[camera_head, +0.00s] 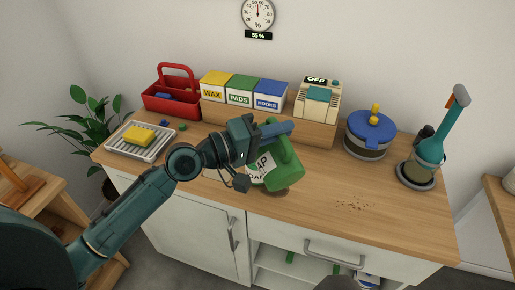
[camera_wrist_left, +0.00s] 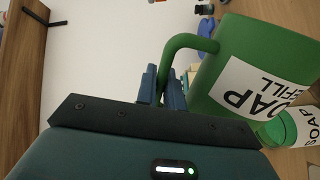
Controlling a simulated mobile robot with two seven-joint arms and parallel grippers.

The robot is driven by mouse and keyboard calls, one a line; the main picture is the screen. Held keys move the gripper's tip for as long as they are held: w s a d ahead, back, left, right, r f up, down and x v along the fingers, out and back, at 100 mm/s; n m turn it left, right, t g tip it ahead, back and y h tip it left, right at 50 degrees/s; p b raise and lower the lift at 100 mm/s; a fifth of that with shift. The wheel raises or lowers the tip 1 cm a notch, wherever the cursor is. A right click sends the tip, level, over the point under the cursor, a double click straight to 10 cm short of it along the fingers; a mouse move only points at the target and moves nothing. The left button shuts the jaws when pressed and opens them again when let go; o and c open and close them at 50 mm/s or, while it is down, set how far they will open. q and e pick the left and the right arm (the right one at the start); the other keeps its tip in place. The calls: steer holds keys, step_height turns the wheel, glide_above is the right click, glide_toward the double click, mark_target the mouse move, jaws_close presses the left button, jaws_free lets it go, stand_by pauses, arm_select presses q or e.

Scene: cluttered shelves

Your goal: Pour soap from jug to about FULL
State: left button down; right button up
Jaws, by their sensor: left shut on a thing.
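A green jug (camera_head: 287,168) is tilted above the wooden counter, near its middle. In the left wrist view the jug (camera_wrist_left: 238,58) shows a white label reading SOAP REFILL, and its handle (camera_wrist_left: 182,44) runs between my fingers. My left gripper (camera_head: 262,131) is shut on that handle. A second container (camera_wrist_left: 282,130), with a green round rim and a white label, shows below the jug in the left wrist view. The jug and my gripper largely cover that spot in the head view. I cannot tell its soap level or whether soap is flowing.
Wax, pads and hooks boxes (camera_head: 240,91) and a switch device marked OFF (camera_head: 318,99) stand behind. A red caddy (camera_head: 170,104) and sponge tray (camera_head: 145,149) are left. A blue-lidded jar (camera_head: 368,145) and brush holder (camera_head: 416,178) are right. Crumbs (camera_head: 352,203) lie on the front counter.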

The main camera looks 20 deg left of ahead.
arm_select(q)
steer(key=shift+w+a+r+n, duration=0.2)
steer(key=shift+w+a+n, duration=0.1)
steer(key=shift+w+a, duration=0.1)
stand_by(0.7)
